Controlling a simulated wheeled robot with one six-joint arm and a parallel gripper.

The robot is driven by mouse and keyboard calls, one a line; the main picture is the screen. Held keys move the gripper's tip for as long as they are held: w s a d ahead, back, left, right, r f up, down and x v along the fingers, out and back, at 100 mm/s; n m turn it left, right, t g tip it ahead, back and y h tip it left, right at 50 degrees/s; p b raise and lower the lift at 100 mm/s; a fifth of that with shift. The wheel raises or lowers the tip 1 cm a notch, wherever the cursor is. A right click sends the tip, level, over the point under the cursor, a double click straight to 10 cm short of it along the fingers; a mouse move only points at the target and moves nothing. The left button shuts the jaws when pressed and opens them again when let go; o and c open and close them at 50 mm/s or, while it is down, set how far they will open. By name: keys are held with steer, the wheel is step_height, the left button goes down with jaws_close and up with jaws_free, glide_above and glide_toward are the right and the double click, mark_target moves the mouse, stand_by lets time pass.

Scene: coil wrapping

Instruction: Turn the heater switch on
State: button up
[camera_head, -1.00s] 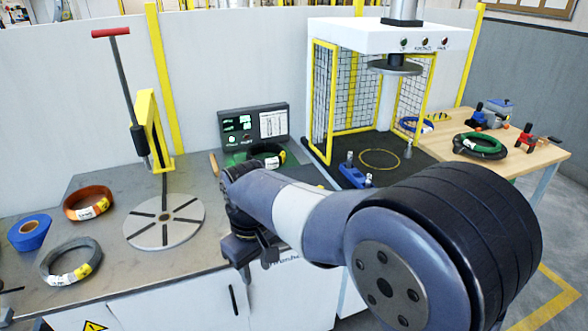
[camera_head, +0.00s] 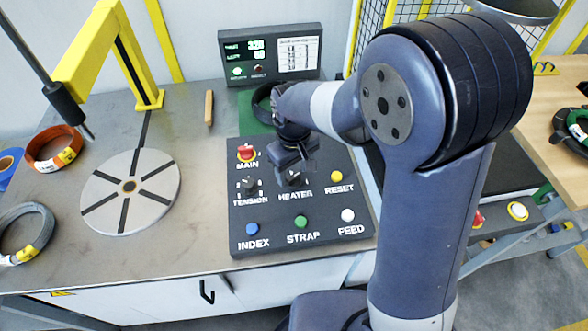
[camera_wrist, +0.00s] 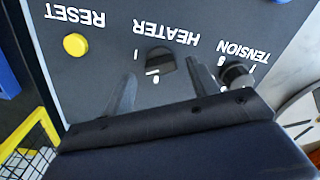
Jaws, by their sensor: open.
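The heater switch is a dark rotary knob (camera_head: 294,179) above the HEATER label on the black control panel (camera_head: 240,215). In the wrist view the heater knob (camera_wrist: 160,60) sits beside its label, with small white position marks near it. Which mark it points at, I cannot tell for sure. My gripper (camera_head: 297,168) hangs over the panel at this knob and partly hides it. In the wrist view my gripper (camera_wrist: 160,82) is open, its two fingers on either side of the knob's line. Contact with the knob is not clear.
The tension knob (camera_head: 248,185), red main switch (camera_head: 246,153) and yellow reset button (camera_head: 336,176) are close by. Blue, green and white buttons line the panel's front. A round turntable (camera_head: 130,190) lies left. A display (camera_head: 270,52) stands behind.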

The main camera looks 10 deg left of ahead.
steer(key=shift+f, duration=0.6)
steer(key=c, duration=1)
steer(key=shift+m, duration=0.4)
steer(key=shift+m+b, duration=0.35)
steer(key=shift+m, duration=2.05)
steer(key=o, duration=1)
